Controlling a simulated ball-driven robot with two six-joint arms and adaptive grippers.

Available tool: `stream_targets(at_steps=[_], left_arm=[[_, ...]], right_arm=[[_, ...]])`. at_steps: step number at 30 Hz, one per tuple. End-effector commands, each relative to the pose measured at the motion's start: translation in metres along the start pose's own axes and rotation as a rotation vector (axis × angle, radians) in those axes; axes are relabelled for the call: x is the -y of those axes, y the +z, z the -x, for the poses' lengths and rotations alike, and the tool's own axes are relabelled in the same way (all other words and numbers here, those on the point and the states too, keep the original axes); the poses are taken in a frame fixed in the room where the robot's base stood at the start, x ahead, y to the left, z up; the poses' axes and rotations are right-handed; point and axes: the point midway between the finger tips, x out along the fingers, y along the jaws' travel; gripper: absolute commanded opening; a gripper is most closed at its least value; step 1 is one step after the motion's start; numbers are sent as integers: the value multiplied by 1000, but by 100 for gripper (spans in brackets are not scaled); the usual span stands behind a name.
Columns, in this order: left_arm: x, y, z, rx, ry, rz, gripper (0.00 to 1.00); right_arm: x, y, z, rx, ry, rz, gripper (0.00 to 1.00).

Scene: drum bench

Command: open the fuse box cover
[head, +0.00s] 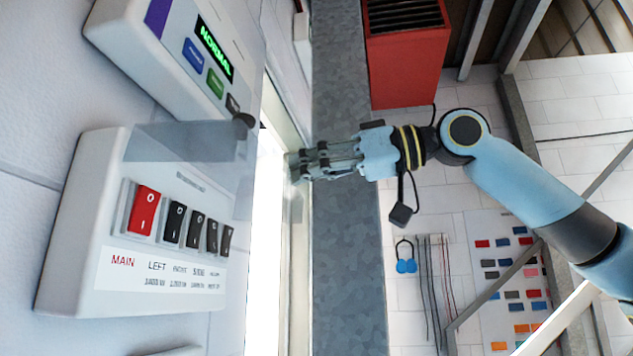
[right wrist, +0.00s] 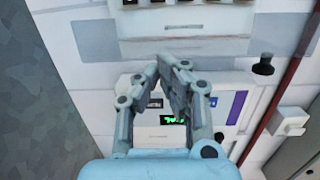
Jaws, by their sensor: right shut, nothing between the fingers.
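The white fuse box (head: 75,235) is at the lower left of the head view, with a red main switch (head: 144,210) and several black switches (head: 195,230). Its smoky see-through cover (head: 185,142) juts out at the box's upper edge, and the switches show below it, not behind it. A dark round knob (head: 243,120) is at the cover's right end; it also shows in the right wrist view (right wrist: 263,67). My right gripper (head: 297,166) is shut and empty, right of the cover and apart from it in the head view. Its closed fingers (right wrist: 172,64) show in the wrist view. My left gripper is out of view.
A white control unit with a green NORMAL display (head: 214,48) is mounted above the fuse box. A bright strip and a grey speckled band (head: 345,260) run beside them. A red vented cabinet (head: 408,60) and a panel of coloured blocks (head: 510,275) are farther right.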

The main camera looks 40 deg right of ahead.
Motion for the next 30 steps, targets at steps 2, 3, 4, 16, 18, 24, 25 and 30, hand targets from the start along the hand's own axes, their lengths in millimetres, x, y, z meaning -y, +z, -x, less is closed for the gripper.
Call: stream_targets(at_steps=[2,3,4,16,18,24,25,30], left_arm=[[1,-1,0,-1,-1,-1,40],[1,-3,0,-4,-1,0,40],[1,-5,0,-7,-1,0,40],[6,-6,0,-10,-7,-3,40],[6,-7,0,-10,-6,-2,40],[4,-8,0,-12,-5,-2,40],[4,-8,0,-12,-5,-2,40],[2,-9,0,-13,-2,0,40]], right_arm=[[15,3,-1,3,-36,2,3],[15,3,-1,3,-36,3,8],[15,3,-1,4,-36,3,12],[14,4,-1,6,-35,3,64],[14,4,-1,7,-34,3,73],[12,4,-1,7,-30,3,100],[12,4,-1,7,-29,3,100],[11,4,-1,7,-27,3,100]])
